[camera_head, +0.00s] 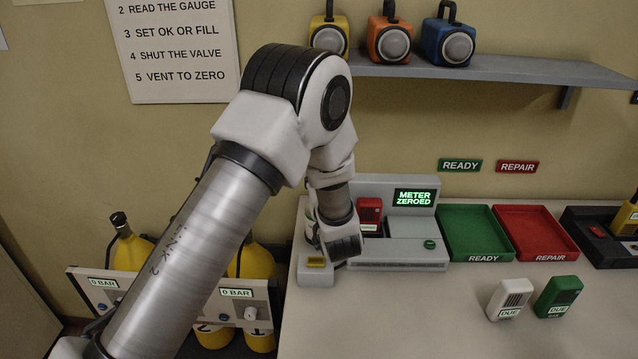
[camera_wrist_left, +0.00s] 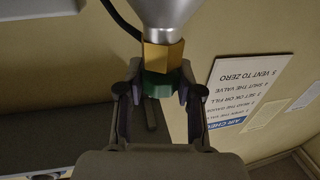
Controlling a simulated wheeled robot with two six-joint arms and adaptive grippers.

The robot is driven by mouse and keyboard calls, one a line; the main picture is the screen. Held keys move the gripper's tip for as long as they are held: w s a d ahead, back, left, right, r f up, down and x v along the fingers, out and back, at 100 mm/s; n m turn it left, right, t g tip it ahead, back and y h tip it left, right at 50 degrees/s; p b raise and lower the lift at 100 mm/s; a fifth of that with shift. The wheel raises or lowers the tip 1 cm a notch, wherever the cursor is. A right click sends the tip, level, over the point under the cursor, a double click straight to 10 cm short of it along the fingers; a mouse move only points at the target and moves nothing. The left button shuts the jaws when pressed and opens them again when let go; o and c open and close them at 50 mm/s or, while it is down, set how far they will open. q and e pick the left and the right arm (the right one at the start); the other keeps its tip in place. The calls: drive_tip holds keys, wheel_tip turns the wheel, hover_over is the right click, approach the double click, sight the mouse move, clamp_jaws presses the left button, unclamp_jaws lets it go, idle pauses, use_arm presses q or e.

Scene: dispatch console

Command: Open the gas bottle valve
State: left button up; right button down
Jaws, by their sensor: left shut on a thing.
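The gas bottle (camera_wrist_left: 168,10) shows in the left wrist view as a silver shoulder with a brass collar (camera_wrist_left: 163,55) and a green valve knob (camera_wrist_left: 158,84). That view is upside down, so the knob sits on top of the bottle. My left gripper (camera_wrist_left: 160,90) has its two fingers on either side of the green knob, shut on it. How far the knob is turned cannot be told. In the head view my left arm hides the bottle, the knob and the fingertips. My right gripper is in neither view.
A grey meter station (camera_head: 440,255) reads "METER ZEROED" and holds a red detector (camera_head: 370,212). Right of it lie a green tray (camera_head: 473,222) and a red tray (camera_head: 533,222). White (camera_head: 508,300) and green (camera_head: 557,298) detectors stand in front. A shelf (camera_head: 500,68) hangs above.

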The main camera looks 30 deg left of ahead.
use_arm(q)
drive_tip(key=n+g+y, duration=0.2)
drive_tip(key=g, duration=0.1)
drive_tip(key=n+g+y, duration=0.2)
drive_tip(key=n+g, duration=0.1)
drive_tip(key=g, duration=0.1)
drive_tip(key=shift+w+d+n+y+b, duration=0.1)
drive_tip(key=shift+n+y+b, duration=0.2)
drive_tip(key=shift+b, duration=0.1)
drive_tip(key=n+g, duration=0.1)
drive_tip(key=g, duration=0.1)
drive_tip(key=n+g+b, duration=0.1)
drive_tip(key=g, duration=0.1)
drive_tip(key=shift+f+n+y, duration=0.1)
drive_tip(key=shift+n+y, duration=0.2)
drive_tip(key=shift+y, duration=0.1)
drive_tip(key=shift+n+g+b, duration=0.5)
drive_tip(key=shift+n+g, duration=0.7)
drive_tip(key=shift+g, duration=1.2)
drive_tip(key=o, duration=1.2)
drive_tip(key=d, duration=0.4)
drive_tip(key=w+d, duration=0.1)
drive_tip(key=d, duration=0.6)
drive_tip(key=shift+w+d, duration=0.35)
drive_tip(key=shift+w, duration=0.05)
drive_tip(key=shift+r, duration=0.2)
